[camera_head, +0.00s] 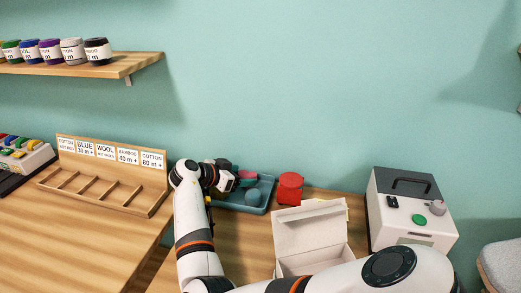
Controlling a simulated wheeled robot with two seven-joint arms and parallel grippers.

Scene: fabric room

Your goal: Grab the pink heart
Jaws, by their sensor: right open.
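A small pink item (247,174) lies at the back of a blue tray (228,207) on the wooden table. It is partly hidden by my gripper, and I cannot tell whether it is heart-shaped. My right gripper (232,181) is over the left part of the tray, just left of the pink item. It is open, and I cannot tell whether it touches anything. My left gripper is not in view.
A grey-blue round item (253,197) is in the tray. A red container (290,188) stands right of it. An open white box (311,226) is in front, with a white machine (412,208) to the right. A wooden rack (150,200) stands left.

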